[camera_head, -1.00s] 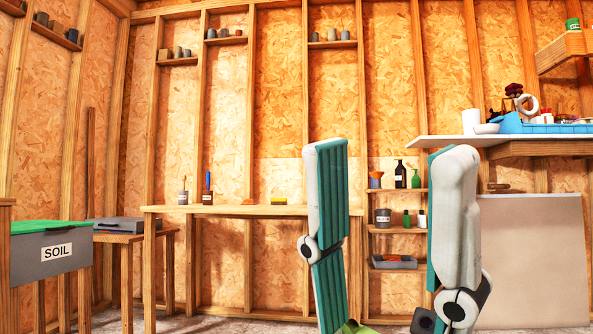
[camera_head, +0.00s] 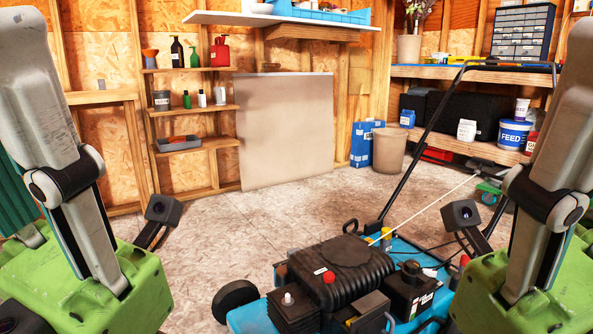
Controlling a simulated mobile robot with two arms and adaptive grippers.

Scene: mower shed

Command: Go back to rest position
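My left arm stands folded at the left edge and my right arm at the right edge in the head view. The jaws of both grippers are out of sight, so whether they are open or shut does not show. A small dark camera box on a bracket shows beside each arm. A blue and black lawn mower (camera_head: 340,275) stands on the floor in front of me, between the arms. Its black handle rises toward the back right. No object is seen held by either arm.
A small shelf (camera_head: 205,144) with bottles is at the left, beside a pale board (camera_head: 285,130) leaning on the wall. A blue box (camera_head: 366,146), a beige bin (camera_head: 389,150) and a workbench (camera_head: 470,76) are at the back right. The floor (camera_head: 225,240) left of the mower is clear.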

